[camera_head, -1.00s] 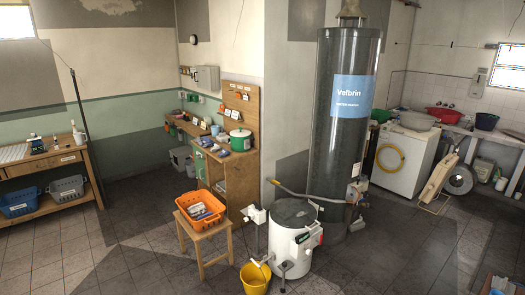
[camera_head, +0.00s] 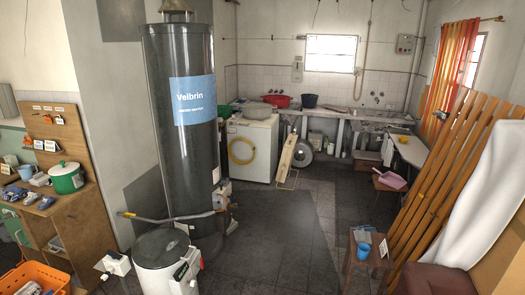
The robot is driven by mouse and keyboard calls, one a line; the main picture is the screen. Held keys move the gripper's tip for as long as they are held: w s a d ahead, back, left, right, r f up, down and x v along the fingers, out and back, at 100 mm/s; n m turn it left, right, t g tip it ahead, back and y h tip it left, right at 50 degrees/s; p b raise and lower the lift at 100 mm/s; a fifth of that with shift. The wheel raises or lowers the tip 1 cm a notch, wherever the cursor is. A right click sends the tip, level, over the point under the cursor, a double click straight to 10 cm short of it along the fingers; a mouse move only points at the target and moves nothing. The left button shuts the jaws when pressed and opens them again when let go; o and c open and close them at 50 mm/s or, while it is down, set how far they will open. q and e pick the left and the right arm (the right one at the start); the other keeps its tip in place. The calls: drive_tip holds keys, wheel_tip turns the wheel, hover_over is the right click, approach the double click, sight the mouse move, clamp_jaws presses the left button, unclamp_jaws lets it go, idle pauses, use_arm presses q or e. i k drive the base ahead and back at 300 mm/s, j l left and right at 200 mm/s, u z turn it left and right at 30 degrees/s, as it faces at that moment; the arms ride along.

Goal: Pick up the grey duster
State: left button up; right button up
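I cannot make out a grey duster for certain in the head view. Several small items too small to name lie on the wooden bench (camera_head: 75,212) at the left, beside a green pot (camera_head: 67,178). A pink dustpan-like thing (camera_head: 393,180) rests on a small stool at the right.
A tall dark boiler (camera_head: 185,150) and a low white tank (camera_head: 163,268) stand left of centre. A washing machine (camera_head: 249,148) and a washtub counter (camera_head: 350,124) are at the back. Wooden slats (camera_head: 440,185) lean at the right, near a blue cup (camera_head: 363,251). The middle floor (camera_head: 285,225) is clear.

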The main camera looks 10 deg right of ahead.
sight(361, 237)
drive_tip(key=i+l+z, duration=0.15)
drive_tip(key=i+z, duration=0.35)
drive_tip(key=i, duration=0.2)
drive_tip(key=i+j+z, duration=0.15)
drive_tip(key=i+z, duration=0.3)
drive_tip(key=i, duration=0.25)
